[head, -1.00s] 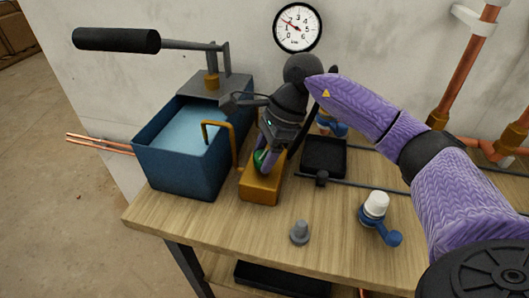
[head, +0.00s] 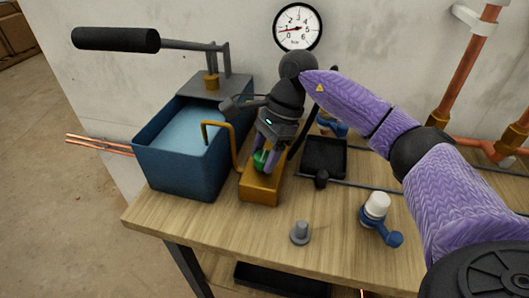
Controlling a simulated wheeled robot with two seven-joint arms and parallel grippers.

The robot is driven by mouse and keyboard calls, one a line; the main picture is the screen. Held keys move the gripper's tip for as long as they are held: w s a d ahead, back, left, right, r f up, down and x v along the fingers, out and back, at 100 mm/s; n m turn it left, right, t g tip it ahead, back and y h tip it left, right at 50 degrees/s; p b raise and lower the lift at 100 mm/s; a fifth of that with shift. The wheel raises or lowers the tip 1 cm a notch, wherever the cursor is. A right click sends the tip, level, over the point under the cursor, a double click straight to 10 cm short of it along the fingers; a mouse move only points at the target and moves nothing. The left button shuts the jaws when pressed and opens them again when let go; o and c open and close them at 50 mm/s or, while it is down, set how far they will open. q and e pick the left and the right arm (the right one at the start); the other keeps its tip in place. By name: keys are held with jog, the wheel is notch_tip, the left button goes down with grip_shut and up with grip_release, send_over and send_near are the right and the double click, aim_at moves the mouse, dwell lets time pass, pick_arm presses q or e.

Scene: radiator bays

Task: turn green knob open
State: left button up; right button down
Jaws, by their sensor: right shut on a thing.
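The green knob (head: 260,160) sits on top of a yellow-brown block (head: 260,189) on the workbench, beside the blue tank. My right gripper (head: 266,160) reaches down from above and is shut on the green knob, hiding much of it. A bent brass pipe (head: 219,125) runs from over the tank to the block. The round pressure gauge (head: 297,27) on the wall has a red needle pointing left, near the low end of its scale. My left gripper is not in view.
The blue tank (head: 178,169) with a black-handled lever (head: 117,39) stands at the left. A black tray (head: 325,155), a grey plug (head: 300,233) and a white-and-blue valve (head: 377,207) are to the right. Bench front between them is clear.

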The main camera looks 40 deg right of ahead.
jog(key=shift+c, duration=0.9)
grip_release()
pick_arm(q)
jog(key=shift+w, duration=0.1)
pick_arm(e)
jog(key=shift+o, duration=0.2)
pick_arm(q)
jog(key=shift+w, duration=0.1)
pick_arm(e)
jog(key=shift+d+r, duration=0.1)
jog(key=shift+r, duration=0.15)
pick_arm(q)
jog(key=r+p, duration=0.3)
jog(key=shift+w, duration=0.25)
pick_arm(e)
jog(key=v, duration=0.9)
jog(key=shift+r, duration=0.15)
